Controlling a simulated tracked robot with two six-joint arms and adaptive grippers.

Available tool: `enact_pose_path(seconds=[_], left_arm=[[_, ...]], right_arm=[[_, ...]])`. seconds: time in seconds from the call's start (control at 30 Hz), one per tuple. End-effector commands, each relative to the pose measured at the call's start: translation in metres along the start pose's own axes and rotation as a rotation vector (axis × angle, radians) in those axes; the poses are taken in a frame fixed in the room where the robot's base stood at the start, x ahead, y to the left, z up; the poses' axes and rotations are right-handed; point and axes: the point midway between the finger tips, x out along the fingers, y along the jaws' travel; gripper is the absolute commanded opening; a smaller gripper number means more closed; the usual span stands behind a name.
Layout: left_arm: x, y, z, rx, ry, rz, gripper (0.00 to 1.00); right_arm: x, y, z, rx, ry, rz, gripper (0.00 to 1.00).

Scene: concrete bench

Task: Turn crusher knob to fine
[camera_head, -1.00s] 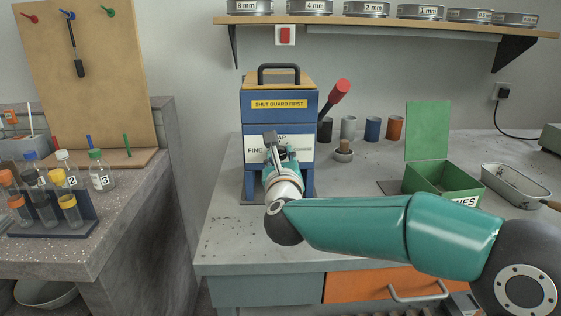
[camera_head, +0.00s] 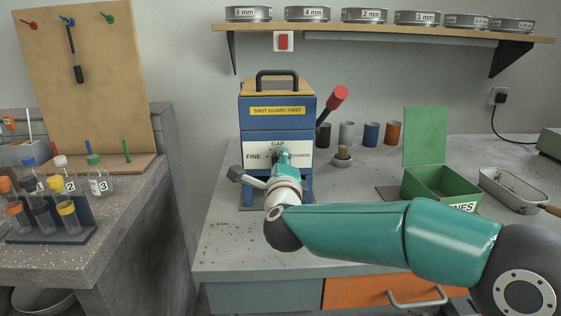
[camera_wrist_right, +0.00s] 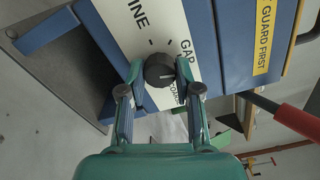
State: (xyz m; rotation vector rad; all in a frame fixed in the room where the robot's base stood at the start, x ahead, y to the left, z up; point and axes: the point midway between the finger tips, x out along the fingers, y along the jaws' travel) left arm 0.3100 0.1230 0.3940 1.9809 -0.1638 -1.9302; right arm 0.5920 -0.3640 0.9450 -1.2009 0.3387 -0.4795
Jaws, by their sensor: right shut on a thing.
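The blue crusher (camera_head: 246,122) stands on the bench with a white GAP label plate (camera_head: 255,146) on its front, reading FINE at left and COARSE at right. My right gripper (camera_head: 276,154) is at this plate, and its wrist hides part of the crusher's lower front. In the right wrist view the dark round crusher knob (camera_wrist_right: 159,69) sits between the two fingertips of the right gripper (camera_wrist_right: 160,76), which are shut on its sides. A small pale mark shows on the knob, but its setting is hard to tell. My left gripper is not in view.
A red-handled lever (camera_head: 338,97) sticks up at the crusher's right side. The bench (camera_head: 225,235) in front is mostly clear.

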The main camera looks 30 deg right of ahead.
Motion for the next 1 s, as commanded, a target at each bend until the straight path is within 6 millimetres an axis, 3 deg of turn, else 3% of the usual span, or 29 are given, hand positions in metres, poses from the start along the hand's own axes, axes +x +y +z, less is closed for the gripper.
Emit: enact_pose_path(seconds=[1.0], left_arm=[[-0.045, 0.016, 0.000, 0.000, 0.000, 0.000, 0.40]], right_arm=[[-0.001, 0.003, 0.003, -0.971, -0.013, 0.013, 0.00]])
